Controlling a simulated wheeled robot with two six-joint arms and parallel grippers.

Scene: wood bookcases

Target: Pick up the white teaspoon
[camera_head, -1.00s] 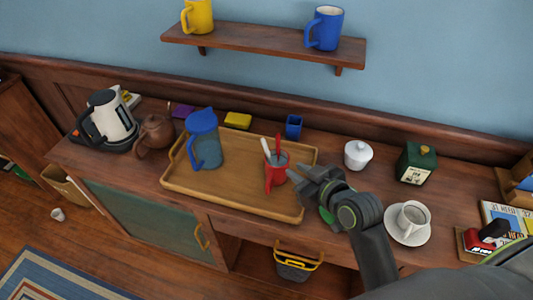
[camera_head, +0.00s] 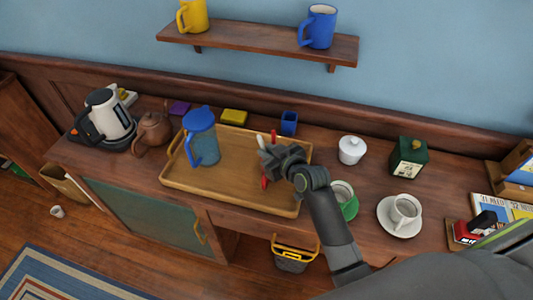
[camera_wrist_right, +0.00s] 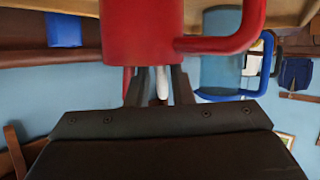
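The white teaspoon (camera_head: 261,141) stands in the red mug (camera_head: 264,183) on the wooden tray; its upper end shows in the head view. A red utensil (camera_head: 273,137) stands beside it. My right gripper (camera_head: 266,158) is at the mug and hides most of it. In the right wrist view, the red mug (camera_wrist_right: 140,30) fills the top, and the white teaspoon (camera_wrist_right: 162,84) lies between the two fingers of my right gripper (camera_wrist_right: 158,88), with gaps on both sides. The fingers are apart, not closed on it. My left gripper is not in view.
The tray (camera_head: 225,188) also holds a blue-lidded pitcher (camera_head: 202,140), left of my gripper. A green mug (camera_head: 345,201) stands right of the tray, close to my forearm.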

